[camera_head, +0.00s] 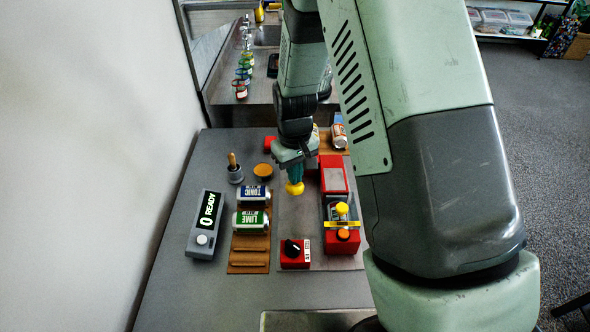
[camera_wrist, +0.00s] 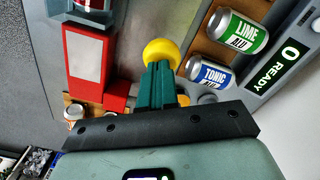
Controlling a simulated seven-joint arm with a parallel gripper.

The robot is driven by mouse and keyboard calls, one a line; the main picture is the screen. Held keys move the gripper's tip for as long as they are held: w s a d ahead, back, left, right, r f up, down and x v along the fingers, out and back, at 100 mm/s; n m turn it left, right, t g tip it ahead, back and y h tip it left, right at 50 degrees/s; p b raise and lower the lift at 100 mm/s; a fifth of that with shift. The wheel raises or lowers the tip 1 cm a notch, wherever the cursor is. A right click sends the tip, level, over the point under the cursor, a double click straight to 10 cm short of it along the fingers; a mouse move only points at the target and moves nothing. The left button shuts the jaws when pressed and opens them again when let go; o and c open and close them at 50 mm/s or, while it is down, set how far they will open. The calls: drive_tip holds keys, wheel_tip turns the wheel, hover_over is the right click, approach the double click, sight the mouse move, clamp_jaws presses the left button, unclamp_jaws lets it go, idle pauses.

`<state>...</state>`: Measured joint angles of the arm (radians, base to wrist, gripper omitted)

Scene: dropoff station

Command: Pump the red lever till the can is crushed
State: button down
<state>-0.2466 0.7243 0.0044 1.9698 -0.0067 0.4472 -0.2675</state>
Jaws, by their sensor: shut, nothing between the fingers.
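A red machine (camera_head: 335,178) stands on a grey plate at the table's right, and its red body (camera_wrist: 85,55) fills the left of the wrist view. A yellow ball (camera_head: 294,188) is at the tips of my gripper, left of the machine; it also shows in the wrist view (camera_wrist: 160,51). I cannot tell what bears it, and no red lever arm shows clearly. My gripper (camera_wrist: 156,72) is shut, its teal fingers pointing at the ball with nothing between them. A can (camera_wrist: 92,3) shows partly at the wrist view's top edge, in the machine's front part.
Tonic (camera_head: 254,195) and lime (camera_head: 251,221) cans lie on a wooden rack (camera_head: 247,257). A display (camera_head: 205,222) reads "0 READY". A red box with a black dial (camera_head: 294,252) stands front of centre. Another can (camera_head: 338,131) stands behind the machine. The table's front left is clear.

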sight(295, 191)
idle(0.6)
drive_tip(key=shift+s+f, duration=0.2)
drive_tip(key=shift+f, duration=0.45)
drive_tip(key=shift+s+f, duration=0.2)
drive_tip(key=shift+f, duration=0.45)
drive_tip(key=shift+s+f, duration=0.15)
drive_tip(key=shift+f, duration=1.2)
